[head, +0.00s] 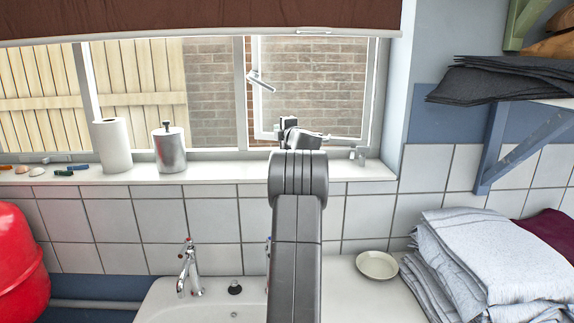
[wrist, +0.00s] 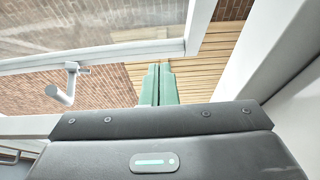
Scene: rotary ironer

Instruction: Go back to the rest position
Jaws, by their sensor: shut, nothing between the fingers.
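My gripper (wrist: 158,84) shows in the wrist view as two green fingers, close together with nothing between them. They point up toward the window area, with brick and slatted wood behind. In the head view my arm reaches up the middle, over the sink, and its wrist end is in front of the window (head: 248,95). The fingertips cannot be made out there. A window handle (wrist: 62,85) is left of the fingers in the wrist view, apart from them. It also shows in the head view (head: 261,81).
A paper towel roll (head: 112,146) and a metal canister (head: 169,149) stand on the sill, left of my arm. Below are a tap (head: 188,270) and a sink (head: 165,300). At right are a small dish (head: 377,265), folded cloths (head: 490,260) and a shelf bracket (head: 515,145).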

